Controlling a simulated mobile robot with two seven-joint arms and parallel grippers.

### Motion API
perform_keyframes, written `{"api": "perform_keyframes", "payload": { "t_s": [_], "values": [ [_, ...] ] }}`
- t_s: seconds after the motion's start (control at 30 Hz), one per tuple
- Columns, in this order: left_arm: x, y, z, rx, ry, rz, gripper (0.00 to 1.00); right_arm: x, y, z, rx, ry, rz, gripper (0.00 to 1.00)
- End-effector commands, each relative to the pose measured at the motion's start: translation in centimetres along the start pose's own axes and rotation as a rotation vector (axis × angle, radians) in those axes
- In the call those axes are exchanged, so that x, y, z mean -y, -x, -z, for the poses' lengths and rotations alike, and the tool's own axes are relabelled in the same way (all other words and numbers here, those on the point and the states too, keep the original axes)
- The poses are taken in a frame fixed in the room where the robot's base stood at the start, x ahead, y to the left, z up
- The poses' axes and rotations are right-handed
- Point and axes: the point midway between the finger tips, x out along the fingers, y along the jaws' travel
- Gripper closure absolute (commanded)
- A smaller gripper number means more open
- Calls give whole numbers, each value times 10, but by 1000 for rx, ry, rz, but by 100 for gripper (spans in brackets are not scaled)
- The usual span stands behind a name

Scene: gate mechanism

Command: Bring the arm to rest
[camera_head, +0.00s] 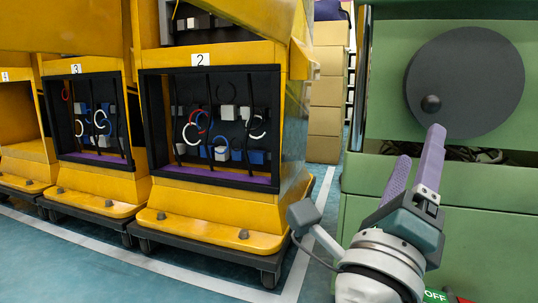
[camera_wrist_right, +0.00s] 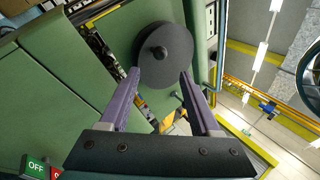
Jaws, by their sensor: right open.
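My right gripper (camera_head: 417,160) is open and empty in the head view, with its purple fingers pointing up in front of the green cabinet. In the right wrist view its two fingers (camera_wrist_right: 160,82) stand apart. A dark grey round disc (camera_head: 468,75) with a black knob (camera_head: 431,104) is on the green cabinet. In the head view one fingertip appears just below and right of the knob. In the wrist view the disc (camera_wrist_right: 175,52) and knob (camera_wrist_right: 160,53) lie beyond and between the fingertips; I see no contact with the knob. My left gripper is not in view.
The green cabinet (camera_head: 365,165) has an open slot with cables below the disc. Yellow cabinets (camera_head: 225,217) with numbered black-framed openings stand at the left. Stacked tan boxes (camera_head: 327,90) stand between. Teal floor (camera_head: 325,200) lies open between the cabinets. A green OFF sign (camera_wrist_right: 36,166) is near the gripper.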

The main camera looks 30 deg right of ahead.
Motion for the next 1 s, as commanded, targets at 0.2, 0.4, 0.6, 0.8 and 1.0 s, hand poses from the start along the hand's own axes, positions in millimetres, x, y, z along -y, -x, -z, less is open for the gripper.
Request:
{"api": "perform_keyframes", "payload": {
  "t_s": [0.2, 0.4, 0.6, 0.8, 1.0],
  "values": [
    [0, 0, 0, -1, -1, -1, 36, 0, 0, 0, 2, 0, -1, 36],
    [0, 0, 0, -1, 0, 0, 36, -8, 0, -33, 199, 75, -71, 36],
    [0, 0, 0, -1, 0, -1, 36, -32, 45, -105, 739, 358, -221, 36],
    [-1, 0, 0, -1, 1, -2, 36, -63, 134, -117, 1303, 755, -339, 36],
    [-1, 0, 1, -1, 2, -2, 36, -78, 214, -52, 1814, 1186, -453, 36]
  ]
}}
